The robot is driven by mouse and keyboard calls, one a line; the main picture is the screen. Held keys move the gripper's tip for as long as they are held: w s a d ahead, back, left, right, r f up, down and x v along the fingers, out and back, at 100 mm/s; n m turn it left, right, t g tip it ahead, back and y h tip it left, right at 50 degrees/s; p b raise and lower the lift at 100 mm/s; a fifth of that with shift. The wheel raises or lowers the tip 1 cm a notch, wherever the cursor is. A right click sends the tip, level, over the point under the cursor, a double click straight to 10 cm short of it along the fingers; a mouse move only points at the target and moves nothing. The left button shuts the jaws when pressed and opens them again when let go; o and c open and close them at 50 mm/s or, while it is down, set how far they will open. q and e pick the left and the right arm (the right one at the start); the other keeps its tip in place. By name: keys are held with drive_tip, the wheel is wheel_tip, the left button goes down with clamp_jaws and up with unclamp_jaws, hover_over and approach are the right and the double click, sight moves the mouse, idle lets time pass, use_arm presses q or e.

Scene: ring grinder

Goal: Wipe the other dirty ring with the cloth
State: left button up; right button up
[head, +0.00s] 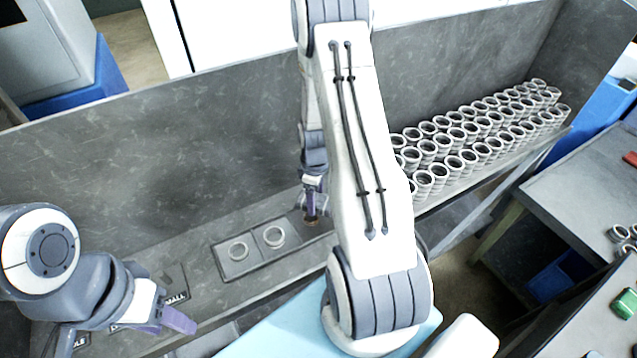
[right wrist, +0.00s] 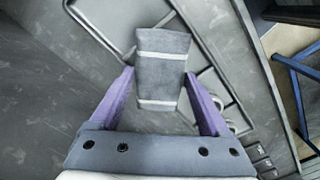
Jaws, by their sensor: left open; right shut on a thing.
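Two metal rings, a left one (head: 239,251) and a right one (head: 273,237), sit in a shallow grey tray (head: 226,271) on the bench. I cannot tell which is dirty. My right gripper (head: 312,218) points down just right of the rings, at the tray's right end. In the right wrist view its purple fingers (right wrist: 160,88) are shut on a grey folded cloth (right wrist: 162,72) with pale bands. Parts of rings show behind the right finger there. My left gripper (head: 170,325) is open and empty at the lower left, away from the tray.
Many stacked clean-looking rings (head: 470,130) stand on a shelf at the right. A tall grey panel (head: 150,150) rises behind the bench. Dark label plates lie near my left gripper.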

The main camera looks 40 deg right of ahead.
drive_tip(key=shift+r+p, duration=1.3)
drive_tip(key=shift+r, duration=0.75)
drive_tip(key=shift+f, duration=0.1)
